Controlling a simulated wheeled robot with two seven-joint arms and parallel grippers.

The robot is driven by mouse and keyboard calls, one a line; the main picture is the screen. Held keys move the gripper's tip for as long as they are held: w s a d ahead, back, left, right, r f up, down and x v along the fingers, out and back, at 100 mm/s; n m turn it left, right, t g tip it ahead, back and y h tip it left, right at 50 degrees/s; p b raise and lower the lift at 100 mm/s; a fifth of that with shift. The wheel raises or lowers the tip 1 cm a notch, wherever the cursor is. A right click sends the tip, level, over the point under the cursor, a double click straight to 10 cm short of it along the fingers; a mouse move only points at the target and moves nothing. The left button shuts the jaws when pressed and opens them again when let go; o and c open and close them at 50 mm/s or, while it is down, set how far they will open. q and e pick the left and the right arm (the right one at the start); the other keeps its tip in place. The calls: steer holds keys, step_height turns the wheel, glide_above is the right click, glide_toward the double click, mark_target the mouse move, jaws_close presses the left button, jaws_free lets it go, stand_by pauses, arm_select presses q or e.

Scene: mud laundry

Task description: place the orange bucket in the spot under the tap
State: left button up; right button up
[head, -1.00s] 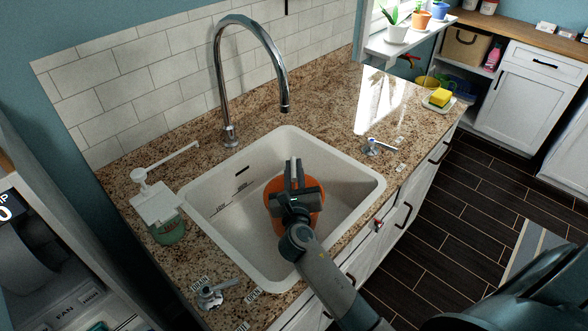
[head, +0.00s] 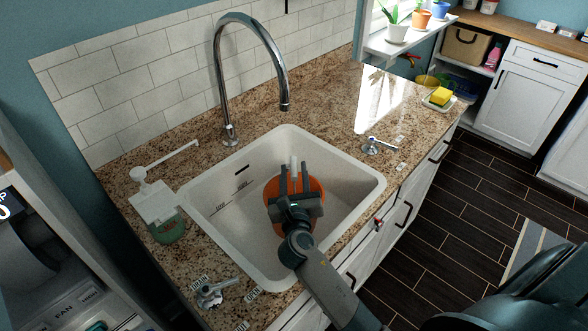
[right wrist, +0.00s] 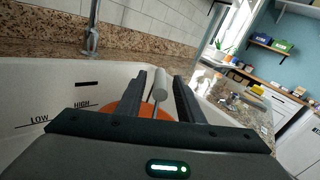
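The orange bucket (head: 312,192) sits inside the white sink (head: 225,190), toward its right side and lower than the tap's spout in the picture. My right gripper (head: 293,172) is over the bucket and hides much of it. Its two dark fingers stand apart, with a pale handle grip (right wrist: 160,85) between them and gaps beside it. The bucket's orange rim (right wrist: 125,108) shows behind the fingers in the right wrist view. The chrome tap (head: 222,80) arches over the sink, its spout end above the basin. My left gripper is out of view.
A soap dispenser (head: 157,203) stands left of the sink. Tap knobs are at the front left (head: 212,293) and right (head: 376,146) of the counter. A yellow sponge (head: 440,96) lies on a dish at the far right. The sink's left part is empty.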

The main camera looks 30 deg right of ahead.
steer(key=b+v, duration=0.1)
steer(key=v, duration=0.7)
steer(key=shift+s+a+f+b, duration=0.1)
steer(key=shift+s+b, duration=0.15)
steer(key=shift+b, duration=0.1)
steer(key=shift+s+a, duration=0.3)
steer(key=shift+s, duration=0.35)
